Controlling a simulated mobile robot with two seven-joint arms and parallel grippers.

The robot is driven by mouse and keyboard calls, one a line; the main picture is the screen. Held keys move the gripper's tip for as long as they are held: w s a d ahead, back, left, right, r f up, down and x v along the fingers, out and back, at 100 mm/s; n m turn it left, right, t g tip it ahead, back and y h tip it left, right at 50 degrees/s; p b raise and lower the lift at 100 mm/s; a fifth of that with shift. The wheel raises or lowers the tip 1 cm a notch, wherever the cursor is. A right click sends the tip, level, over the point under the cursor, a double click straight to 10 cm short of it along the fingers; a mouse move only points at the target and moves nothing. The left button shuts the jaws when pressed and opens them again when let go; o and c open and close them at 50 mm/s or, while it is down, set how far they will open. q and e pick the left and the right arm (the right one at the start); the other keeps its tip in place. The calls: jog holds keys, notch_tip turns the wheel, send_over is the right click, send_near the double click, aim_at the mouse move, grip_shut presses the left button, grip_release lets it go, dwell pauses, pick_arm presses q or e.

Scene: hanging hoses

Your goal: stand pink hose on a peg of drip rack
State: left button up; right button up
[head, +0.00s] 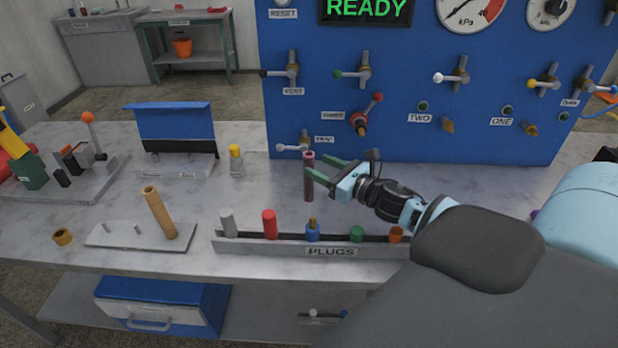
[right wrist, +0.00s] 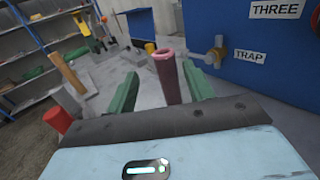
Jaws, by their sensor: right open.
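The pink hose (head: 309,186) is a short dull pink tube, standing upright on the table in front of the blue panel. My right gripper (head: 316,168) is open at its upper part, and the right wrist view shows the hose (right wrist: 168,82) between the two green fingers, with gaps visible. The drip rack (head: 120,240) appears to be the low grey plate at the left front, with two short bare pegs showing. A tan hose (head: 159,212) stands tilted at its right end. My left gripper is not in view.
A plug rail (head: 290,249) with several coloured plugs runs along the front edge, right of the drip rack. A yellow-topped cylinder (head: 236,160) and a blue-topped stand (head: 176,130) are behind. The blue panel (head: 300,115) with valves rises close behind the hose. Table between is clear.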

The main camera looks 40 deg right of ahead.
aim_at(309, 158)
jog(key=shift+w+r, duration=0.15)
jog(key=shift+w, duration=0.4)
jog(key=w, duration=0.3)
jog(key=shift+p, duration=0.3)
jog(key=shift+w+a, duration=0.15)
jog(key=shift+w, duration=0.45)
grip_shut()
